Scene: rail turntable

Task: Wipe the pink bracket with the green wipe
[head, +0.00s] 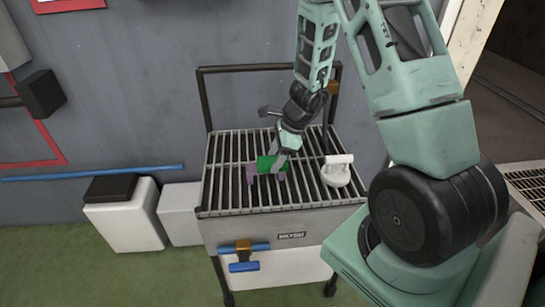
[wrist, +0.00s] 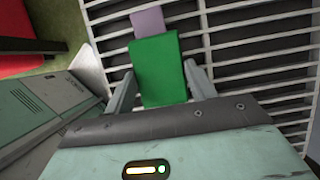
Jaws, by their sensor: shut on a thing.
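The green wipe (head: 266,163) is between the fingers of my gripper (head: 279,160), over the slatted top of the cart. In the wrist view the wipe (wrist: 158,70) is a green block between the two fingers of my gripper (wrist: 160,80). The pink bracket (head: 251,172) is a small mauve piece at the wipe's left end in the head view. In the wrist view the bracket (wrist: 147,21) shows just beyond the wipe's far edge. The wipe covers part of the bracket, and I cannot tell whether they touch.
The slatted cart (head: 222,190) has a dark rail at the back. A white round item (head: 337,174) sits on the slats right of my gripper. A blue and orange fitting (head: 243,255) is on the cart's front. White bins (head: 123,222) stand to the left. The left slats are clear.

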